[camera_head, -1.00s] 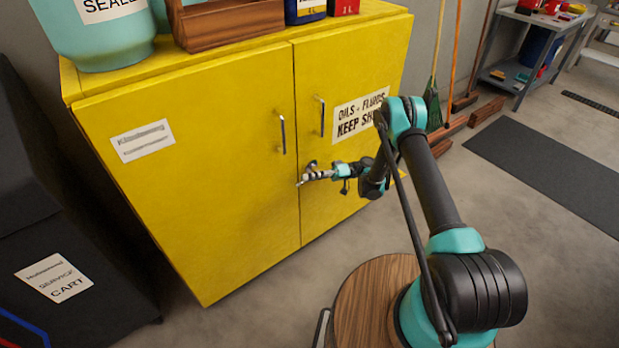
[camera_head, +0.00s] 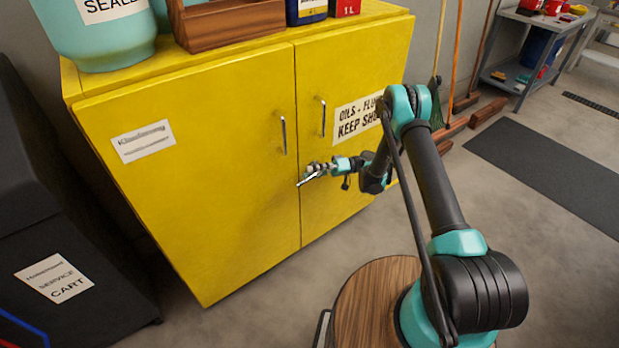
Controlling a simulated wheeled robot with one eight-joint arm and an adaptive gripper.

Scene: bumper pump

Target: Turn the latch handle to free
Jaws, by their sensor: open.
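The yellow cabinet (camera_head: 215,200) stands with both doors closed. A small silver latch handle (camera_head: 309,181) sits low by the seam between the doors, slanting down to the left. My gripper (camera_head: 312,169) is at the latch, just above and beside the handle in the picture. It is open, and I see nothing held in it. The fingers are small and overlap the latch, so I cannot tell whether they touch it. The latch base is partly hidden behind the gripper.
Two vertical door pulls, left (camera_head: 283,135) and right (camera_head: 322,116), stand above the latch. A dark service cart (camera_head: 60,220) is at the left. Brooms (camera_head: 440,45) lean at the right. The floor (camera_head: 270,290) before the cabinet is clear.

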